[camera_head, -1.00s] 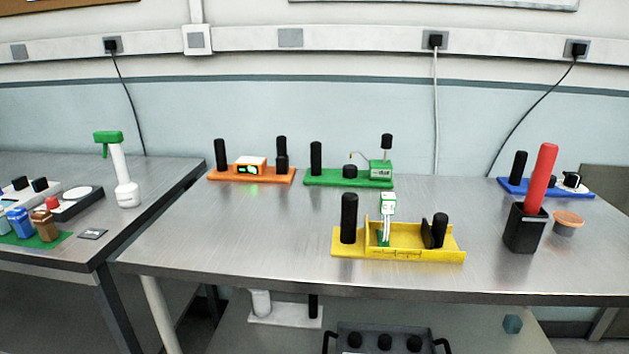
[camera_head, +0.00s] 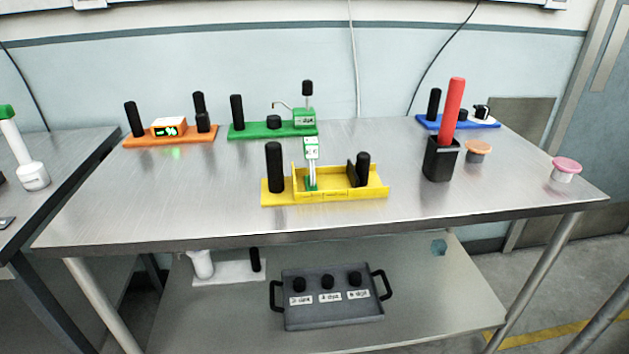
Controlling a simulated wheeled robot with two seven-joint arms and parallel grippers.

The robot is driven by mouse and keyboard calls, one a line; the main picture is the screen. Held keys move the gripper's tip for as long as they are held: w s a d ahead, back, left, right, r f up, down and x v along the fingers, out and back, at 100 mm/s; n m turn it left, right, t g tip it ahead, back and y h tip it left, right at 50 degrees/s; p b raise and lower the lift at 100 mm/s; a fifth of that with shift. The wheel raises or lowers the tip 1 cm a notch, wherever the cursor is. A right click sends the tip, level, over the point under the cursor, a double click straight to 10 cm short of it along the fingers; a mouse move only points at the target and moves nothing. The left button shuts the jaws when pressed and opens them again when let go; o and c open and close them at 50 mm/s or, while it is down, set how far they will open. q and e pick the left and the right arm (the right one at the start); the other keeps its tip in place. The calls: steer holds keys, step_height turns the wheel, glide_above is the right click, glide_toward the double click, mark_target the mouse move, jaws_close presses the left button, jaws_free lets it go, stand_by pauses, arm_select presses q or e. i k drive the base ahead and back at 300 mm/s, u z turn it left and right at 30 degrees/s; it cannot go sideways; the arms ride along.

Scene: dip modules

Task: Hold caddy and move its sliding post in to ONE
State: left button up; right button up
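The yellow caddy (camera_head: 336,194) stands near the front middle of the metal table. A tall black handle (camera_head: 275,167) rises from its left end. Inside its tray, a black plate with a round black post (camera_head: 362,168) stands towards the right end; this looks like the sliding post. A white and green upright piece (camera_head: 311,161) stands in the tray's left part. Any ONE mark on the tray is too small to read. Neither of my grippers is in view.
Behind the caddy are an orange module (camera_head: 170,136), a green module (camera_head: 272,129) and a blue module (camera_head: 457,122). Right of it stand a black holder (camera_head: 440,160) with a red stick and two small tubs. A grey tray (camera_head: 333,312) lies on the lower shelf. The table's front left is clear.

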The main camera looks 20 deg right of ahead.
mark_target(360, 176)
steer(key=k, duration=0.45)
steer(key=z, duration=0.7)
steer(key=i, duration=0.5)
steer(key=z, duration=0.15)
